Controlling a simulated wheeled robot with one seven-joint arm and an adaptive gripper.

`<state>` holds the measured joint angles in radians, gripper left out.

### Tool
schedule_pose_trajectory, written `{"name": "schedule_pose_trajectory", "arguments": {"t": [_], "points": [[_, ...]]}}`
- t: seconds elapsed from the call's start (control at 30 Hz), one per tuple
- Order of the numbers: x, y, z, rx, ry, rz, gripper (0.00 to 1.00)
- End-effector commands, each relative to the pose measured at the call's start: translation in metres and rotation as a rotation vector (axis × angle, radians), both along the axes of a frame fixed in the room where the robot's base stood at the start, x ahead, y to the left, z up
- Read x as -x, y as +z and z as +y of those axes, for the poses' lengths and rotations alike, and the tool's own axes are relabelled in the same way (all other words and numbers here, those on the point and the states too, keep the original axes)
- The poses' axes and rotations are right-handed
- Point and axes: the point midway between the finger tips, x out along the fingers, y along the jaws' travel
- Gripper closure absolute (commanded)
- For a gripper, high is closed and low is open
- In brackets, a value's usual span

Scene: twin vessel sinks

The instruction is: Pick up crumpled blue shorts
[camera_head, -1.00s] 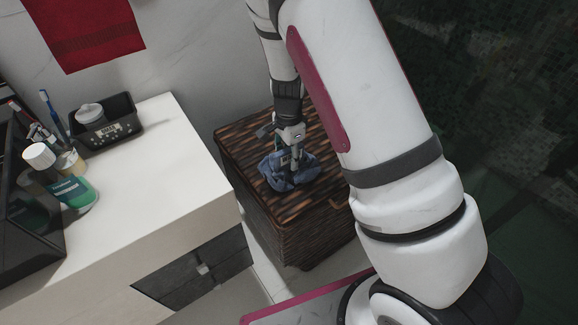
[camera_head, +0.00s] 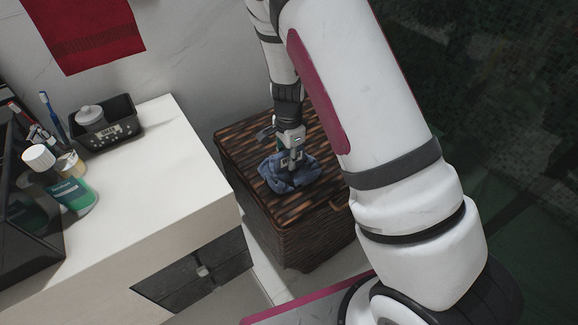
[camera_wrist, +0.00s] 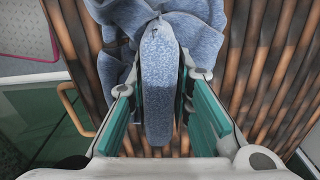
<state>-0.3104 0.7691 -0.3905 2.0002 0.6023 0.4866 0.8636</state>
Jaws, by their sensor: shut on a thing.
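The crumpled blue shorts (camera_head: 289,177) lie in a heap on top of a brown woven hamper (camera_head: 245,140). My gripper (camera_head: 291,166) points down at them from above. In the wrist view, a fold of the shorts (camera_wrist: 157,85) stands between the two teal-lined fingers of my gripper (camera_wrist: 158,110), which is shut on it. The rest of the shorts spreads beyond the fingertips over the dark and light brown slats. The fingers hide part of the cloth in the head view.
A white counter (camera_head: 150,185) stands left of the hamper, with a black tray (camera_head: 104,125) and a green bottle (camera_head: 70,190) on it. A red towel (camera_head: 85,35) hangs on the wall. A hamper handle (camera_wrist: 72,108) shows in the wrist view.

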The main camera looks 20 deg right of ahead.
Motion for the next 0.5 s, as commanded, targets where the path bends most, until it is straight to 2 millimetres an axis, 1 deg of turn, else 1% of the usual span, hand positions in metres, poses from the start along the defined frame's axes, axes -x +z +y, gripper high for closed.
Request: {"name": "schedule_pose_trajectory", "arguments": {"t": [0.17, 0.27, 0.37, 0.5], "points": [[0.000, 0.002, 0.000, 0.001, 0.000, -0.001, 1.00], [0.000, 0.008, 0.000, 0.001, 0.001, -0.002, 1.00], [0.000, 0.018, 0.001, 0.000, 0.002, -0.002, 1.00], [-0.001, 0.038, 0.000, 0.000, 0.001, -0.003, 1.00]]}}
